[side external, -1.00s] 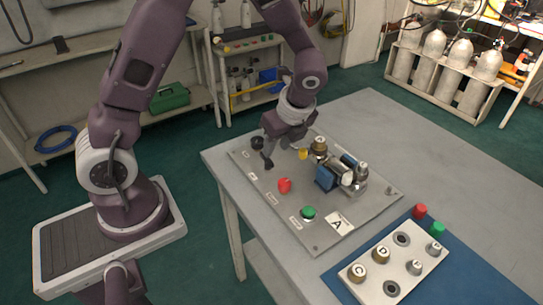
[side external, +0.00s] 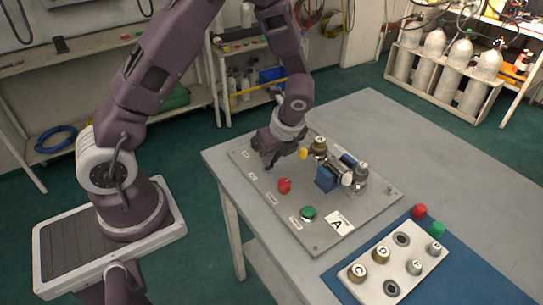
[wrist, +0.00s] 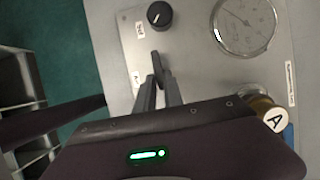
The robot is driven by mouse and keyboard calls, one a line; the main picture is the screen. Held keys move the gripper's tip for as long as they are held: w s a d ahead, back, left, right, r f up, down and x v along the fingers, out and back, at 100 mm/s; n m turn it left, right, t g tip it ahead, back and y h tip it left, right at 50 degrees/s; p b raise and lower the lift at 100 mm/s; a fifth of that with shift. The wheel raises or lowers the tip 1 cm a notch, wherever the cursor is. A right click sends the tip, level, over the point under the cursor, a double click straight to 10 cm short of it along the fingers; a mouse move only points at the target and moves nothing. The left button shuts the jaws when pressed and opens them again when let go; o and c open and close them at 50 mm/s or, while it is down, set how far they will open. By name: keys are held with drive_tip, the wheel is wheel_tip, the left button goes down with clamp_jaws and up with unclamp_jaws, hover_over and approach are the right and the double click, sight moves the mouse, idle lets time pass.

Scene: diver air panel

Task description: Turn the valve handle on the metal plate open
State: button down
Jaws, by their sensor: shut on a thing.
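The metal plate (side external: 362,208) lies on the grey table, and its bare surface also shows in the wrist view (wrist: 205,75). My gripper (side external: 268,162) is low over the plate's far left part. In the wrist view, my gripper (wrist: 159,86) has its fingers close together on a thin dark valve handle (wrist: 160,66). The fingers hide much of the handle, so its exact angle is hard to tell. In the side view the handle is hidden by my gripper.
A black knob (wrist: 159,14) stands just beyond the handle, with a round gauge (wrist: 243,25) to the right. A red knob (side external: 285,186), a green button (side external: 308,213), a yellow part (side external: 303,153) and a blue block (side external: 325,178) are nearby.

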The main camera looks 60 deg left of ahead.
drive_tip(key=n, duration=0.1)
drive_tip(key=n+g, duration=0.1)
drive_tip(key=n, duration=0.1)
drive_tip(key=shift+w+n, duration=0.3)
drive_tip(key=shift+w, duration=0.05)
drive_tip(key=n, duration=0.1)
drive_tip(key=n+g, duration=0.1)
drive_tip(key=n, duration=0.1)
drive_tip(key=n+h, duration=0.1)
drive_tip(key=shift+w+a+n+g, duration=0.2)
drive_tip(key=shift+w+n+g, duration=0.1)
drive_tip(key=shift+g, duration=0.1)
drive_tip(key=n, duration=0.1)
drive_tip(key=n+g+h, duration=0.1)
drive_tip(key=n, duration=0.1)
drive_tip(key=shift+w+a+n, duration=0.15)
drive_tip(key=shift+a+n, duration=0.05)
drive_tip(key=shift+n, duration=0.1)
drive_tip(key=shift+w+a+n+g+h, duration=0.15)
drive_tip(key=shift+n+h, duration=0.25)
drive_tip(key=shift+n, duration=0.6)
drive_tip(key=shift+s+a+n+g+h, duration=0.15)
drive_tip(key=shift+n+h, duration=0.25)
drive_tip(key=shift+n, duration=0.6)
drive_tip(key=shift+w, duration=0.1)
drive_tip(key=c, duration=1.5)
unclamp_jaws()
drive_tip(key=shift+o, duration=0.2)
